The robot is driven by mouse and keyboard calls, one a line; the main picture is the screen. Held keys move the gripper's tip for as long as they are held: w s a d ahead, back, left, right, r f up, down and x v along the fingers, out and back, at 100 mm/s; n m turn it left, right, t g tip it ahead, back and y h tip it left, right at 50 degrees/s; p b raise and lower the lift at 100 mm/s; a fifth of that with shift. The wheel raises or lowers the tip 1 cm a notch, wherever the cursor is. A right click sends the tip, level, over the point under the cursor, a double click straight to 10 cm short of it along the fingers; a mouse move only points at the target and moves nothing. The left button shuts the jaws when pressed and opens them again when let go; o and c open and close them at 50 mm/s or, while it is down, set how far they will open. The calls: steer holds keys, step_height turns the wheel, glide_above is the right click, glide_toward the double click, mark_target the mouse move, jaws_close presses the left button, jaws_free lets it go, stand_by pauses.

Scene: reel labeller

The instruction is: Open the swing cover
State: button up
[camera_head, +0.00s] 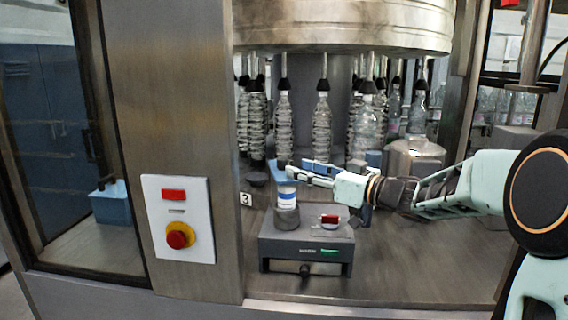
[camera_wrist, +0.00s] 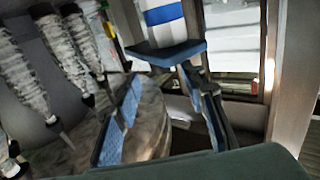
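The reel labeller (camera_head: 305,246) is a dark grey box on the steel deck. On its left part stands an upright reel (camera_head: 287,200), white with a blue band, topped by a blue plate (camera_head: 282,172) that looks like the swing cover. In the wrist view the reel (camera_wrist: 164,16) appears inverted, with the blue plate (camera_wrist: 165,53) at its end. My gripper (camera_head: 292,170) reaches in from the right at the plate's height. Its blue-padded fingers are apart with nothing between them, in the wrist view too (camera_wrist: 162,80). The right fingertip there overlaps the plate's edge; I cannot tell whether they touch.
Several clear bottles (camera_head: 322,125) hang behind. A steel pillar (camera_head: 180,90) with a red stop button (camera_head: 180,235) stands left. A rounded metal housing (camera_head: 415,160) is behind my arm. The front deck is clear.

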mark_target(287, 164)
steer(key=x, duration=0.7)
steer(key=shift+w, duration=0.15)
jaws_close()
